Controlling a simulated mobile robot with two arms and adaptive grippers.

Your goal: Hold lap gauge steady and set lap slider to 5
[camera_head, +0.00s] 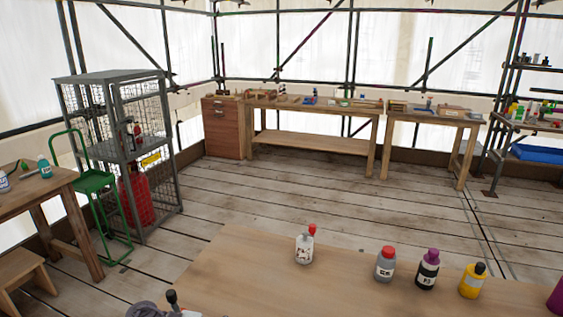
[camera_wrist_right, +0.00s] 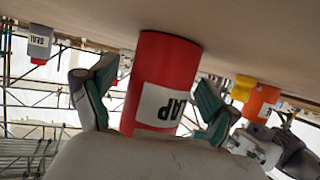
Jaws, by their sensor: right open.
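In the right wrist view, which looks upside down, a red cylinder (camera_wrist_right: 165,75) stands on the tabletop. Its white label reads LAP. My right gripper (camera_wrist_right: 155,105) is open, with one finger on each side of the cylinder; I cannot tell whether they touch it. The lap slider and its scale cannot be made out. At the right edge of that view is a white and dark grey shape (camera_wrist_right: 255,146), possibly my left gripper; its jaws are unclear.
On the near table (camera_head: 240,275) stand a white bottle (camera_head: 304,245), a grey bottle (camera_head: 385,264), a black bottle (camera_head: 427,270) and a yellow bottle (camera_head: 472,281). An orange container (camera_wrist_right: 262,103) stands right of the red cylinder in the wrist view. Workbenches line the back.

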